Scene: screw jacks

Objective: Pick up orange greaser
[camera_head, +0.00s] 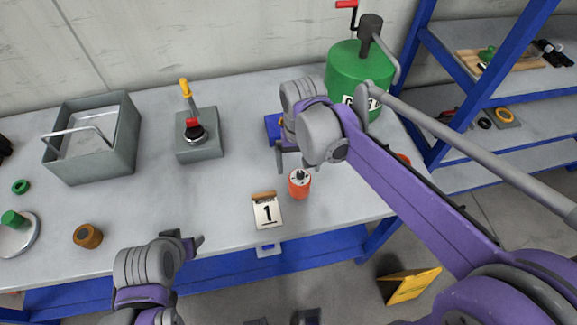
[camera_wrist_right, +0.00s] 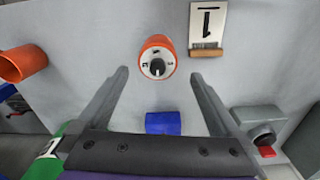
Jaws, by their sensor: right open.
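The orange greaser (camera_head: 300,187) is a small upright orange cylinder with a white top and a dark knob. It stands on the grey table near the front edge, right beside a number 1 card (camera_head: 267,213). My right gripper (camera_head: 294,158) is open and empty, just behind and above the greaser in the head view. In the right wrist view the greaser (camera_wrist_right: 157,47) lies just beyond the fingertips, centred between the two spread fingers (camera_wrist_right: 158,74), not between them. My left gripper (camera_head: 192,243) is low at the table's front edge, away from the greaser; its jaw opening is unclear.
A blue block (camera_head: 273,128) sits behind the greaser, partly hidden by my right arm. A grey block with a red-and-yellow lever (camera_head: 199,149), a grey bin (camera_head: 98,150) and a brown cylinder (camera_head: 88,236) stand left. A green tank (camera_head: 345,72) stands at the back right.

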